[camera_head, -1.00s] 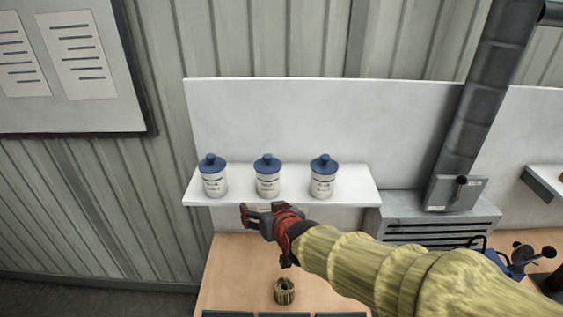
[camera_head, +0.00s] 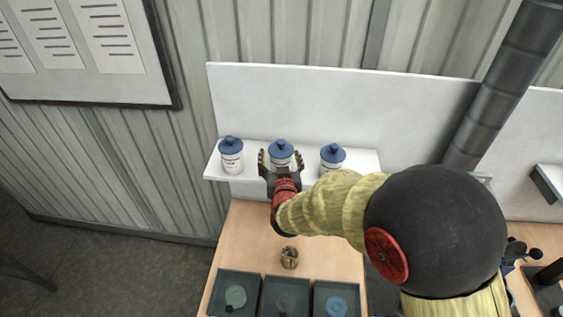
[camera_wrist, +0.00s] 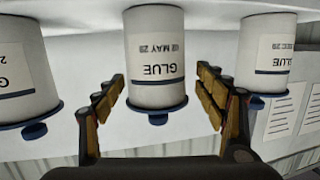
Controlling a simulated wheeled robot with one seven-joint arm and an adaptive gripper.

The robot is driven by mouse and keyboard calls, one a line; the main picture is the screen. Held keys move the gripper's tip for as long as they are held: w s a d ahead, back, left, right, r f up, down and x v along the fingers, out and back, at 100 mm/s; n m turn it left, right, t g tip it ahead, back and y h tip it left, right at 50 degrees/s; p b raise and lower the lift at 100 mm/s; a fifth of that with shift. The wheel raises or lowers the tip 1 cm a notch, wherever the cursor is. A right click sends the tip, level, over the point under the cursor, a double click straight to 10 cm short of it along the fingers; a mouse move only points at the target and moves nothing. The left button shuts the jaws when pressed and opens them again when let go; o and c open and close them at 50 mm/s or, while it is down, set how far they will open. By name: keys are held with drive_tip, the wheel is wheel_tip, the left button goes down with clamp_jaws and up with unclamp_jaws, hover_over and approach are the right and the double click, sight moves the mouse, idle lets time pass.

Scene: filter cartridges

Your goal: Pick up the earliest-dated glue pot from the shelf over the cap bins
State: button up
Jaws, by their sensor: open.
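Three white glue pots with blue lids stand on a white shelf (camera_head: 215,172): the left pot (camera_head: 232,160), the middle pot (camera_head: 281,150) and the right pot (camera_head: 332,157). My gripper (camera_head: 281,158) is open, with its fingers on either side of the middle pot. The wrist view is upside down; there the middle pot (camera_wrist: 155,55) shows between the open fingers, with gaps on both sides. Its label reads GLUE and a date with MAY, seemingly 02 MAY 29. The pot at the wrist view's right (camera_wrist: 268,50) has a partly visible date, perhaps DEC. The other pot's (camera_wrist: 22,70) date is mostly cut off.
Below the shelf is a wooden bench (camera_head: 245,225) with a small brownish ring-shaped object (camera_head: 289,257) and dark bins (camera_head: 236,292) at its front. A large dark duct (camera_head: 505,80) rises at the right. Neighbouring pots stand close outside my fingers.

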drive_tip(key=w, duration=0.3)
drive_tip(key=w+f+p, duration=0.1)
drive_tip(key=w, duration=0.1)
drive_tip(key=shift+w+d, duration=0.25)
drive_tip(key=shift+w, duration=0.05)
drive_tip(key=shift+c, duration=1.1)
drive_tip(key=c, duration=1.3)
drive_tip(key=shift+c, duration=0.3)
